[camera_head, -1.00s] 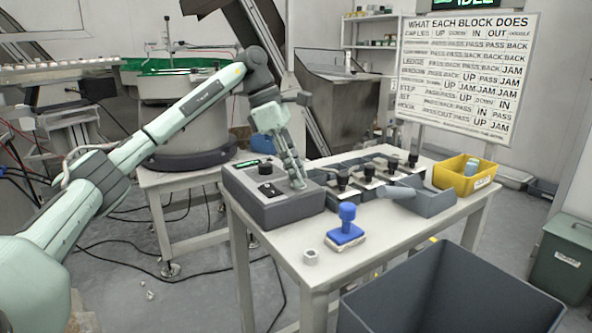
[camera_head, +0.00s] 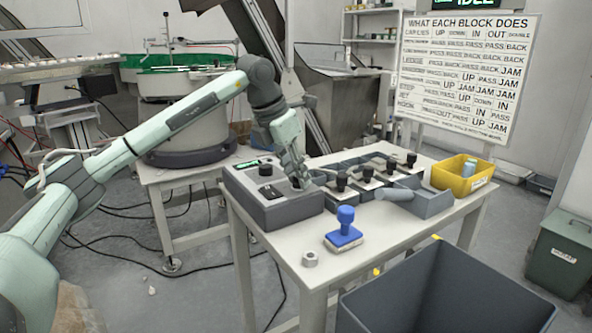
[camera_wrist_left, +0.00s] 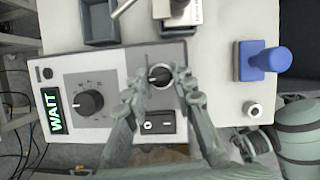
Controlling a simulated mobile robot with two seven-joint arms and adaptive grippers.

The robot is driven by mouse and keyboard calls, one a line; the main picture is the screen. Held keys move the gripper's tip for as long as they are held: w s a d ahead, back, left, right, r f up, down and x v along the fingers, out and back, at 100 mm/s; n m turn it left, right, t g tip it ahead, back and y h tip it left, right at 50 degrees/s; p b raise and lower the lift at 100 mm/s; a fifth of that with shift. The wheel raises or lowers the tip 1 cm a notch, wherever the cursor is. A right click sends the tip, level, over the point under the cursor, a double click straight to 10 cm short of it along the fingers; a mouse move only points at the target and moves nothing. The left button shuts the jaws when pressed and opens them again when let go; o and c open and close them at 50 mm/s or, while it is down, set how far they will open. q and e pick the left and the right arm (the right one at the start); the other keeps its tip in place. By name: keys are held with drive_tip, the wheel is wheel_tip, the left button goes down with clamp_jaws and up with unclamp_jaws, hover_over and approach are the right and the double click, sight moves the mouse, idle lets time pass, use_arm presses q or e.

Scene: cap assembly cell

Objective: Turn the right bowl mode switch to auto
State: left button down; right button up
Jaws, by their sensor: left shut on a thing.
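The control box (camera_head: 262,214) stands at the left end of the table. Its small black mode knob (camera_wrist_left: 160,75) sits on the plate beside a black rocker switch (camera_wrist_left: 158,122). My left gripper (camera_wrist_left: 158,83) points down at the box with one finger on each side of the knob, shut on it. In the head view the left gripper (camera_head: 300,182) hides most of this knob. The marks around it are too small to read. My right gripper is not in view.
The box also has a larger dial (camera_wrist_left: 90,102) and a green display (camera_wrist_left: 54,111) reading WAIT. Dark trays with black-knobbed blocks (camera_head: 367,172) stand close to its right. A blue-handled stamp (camera_head: 345,230) and a small nut (camera_head: 310,258) lie in front.

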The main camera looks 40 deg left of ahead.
use_arm(q)
drive_tip(key=shift+d+n+y, duration=0.1)
drive_tip(key=shift+n+y, duration=0.3)
drive_tip(key=shift+n, duration=0.6)
drive_tip(key=n+y, duration=0.1)
drive_tip(key=n, duration=0.1)
drive_tip(key=shift+d+n+p, duration=0.1)
drive_tip(key=shift+n+p, duration=0.2)
drive_tip(key=shift+p, duration=0.1)
drive_tip(key=shift+n+y, duration=0.5)
drive_tip(key=shift+n, duration=0.9)
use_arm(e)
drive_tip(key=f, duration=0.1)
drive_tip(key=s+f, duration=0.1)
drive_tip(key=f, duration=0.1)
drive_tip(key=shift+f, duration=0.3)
use_arm(q)
drive_tip(key=c, duration=1.3)
unclamp_jaws()
drive_tip(key=shift+o, duration=0.2)
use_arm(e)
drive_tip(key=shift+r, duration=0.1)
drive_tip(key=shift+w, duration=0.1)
